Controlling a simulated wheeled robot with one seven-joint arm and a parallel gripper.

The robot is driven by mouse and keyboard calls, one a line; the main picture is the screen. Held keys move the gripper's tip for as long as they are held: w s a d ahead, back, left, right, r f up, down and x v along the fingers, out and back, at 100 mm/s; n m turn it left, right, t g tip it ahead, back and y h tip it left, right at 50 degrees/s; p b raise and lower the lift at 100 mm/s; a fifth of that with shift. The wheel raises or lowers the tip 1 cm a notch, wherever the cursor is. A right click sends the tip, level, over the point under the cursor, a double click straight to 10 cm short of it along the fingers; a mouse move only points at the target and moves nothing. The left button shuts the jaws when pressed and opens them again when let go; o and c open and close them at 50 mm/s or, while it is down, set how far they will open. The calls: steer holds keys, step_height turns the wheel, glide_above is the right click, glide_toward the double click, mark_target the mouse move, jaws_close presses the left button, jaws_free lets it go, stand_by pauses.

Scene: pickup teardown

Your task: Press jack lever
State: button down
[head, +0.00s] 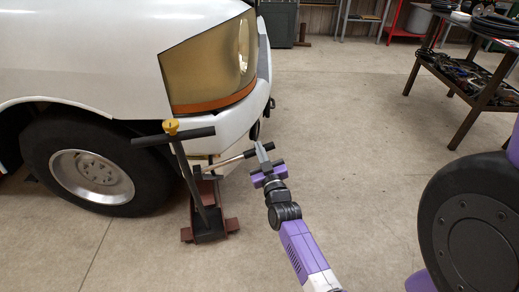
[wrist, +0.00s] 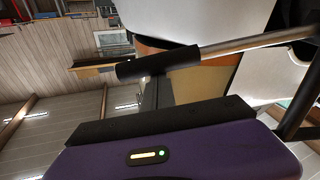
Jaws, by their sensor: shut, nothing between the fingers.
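The jack (head: 207,222) stands on the floor at the truck's front corner, with a dark red base and an upright black post. A T-shaped black handle (head: 188,135) with a yellow knob tops the post. A pale metal lever (head: 224,162) with a black grip sticks out to the right, slightly raised at its end. My purple and black gripper (head: 262,150) is shut and empty, right beside the lever's grip end. The wrist view shows the lever's black grip (wrist: 158,63) and metal rod just beyond my gripper's dark edge. I cannot tell whether they touch.
The white truck (head: 110,50) with its front wheel (head: 92,172) fills the left, close behind the jack. A workbench (head: 465,75) with tools stands at the right back. The concrete floor (head: 350,130) between them is clear.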

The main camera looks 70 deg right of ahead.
step_height(320, 180, down, 13)
steer(key=m+g+b, duration=0.1)
steer(key=m+b, duration=0.6)
steer(key=shift+s+f+h+b, duration=0.2)
steer(key=shift+s+h+b, duration=0.1)
steer(key=shift+s+b, duration=0.05)
step_height(320, 180, up, 6)
steer(key=d+f+p, duration=0.1)
steer(key=d+p, duration=0.1)
steer(key=p, duration=0.1)
steer(key=v, duration=1)
steer(key=shift+s+m+h+p, duration=0.25)
steer(key=shift+m+h+p, duration=0.05)
steer(key=shift+r, duration=0.15)
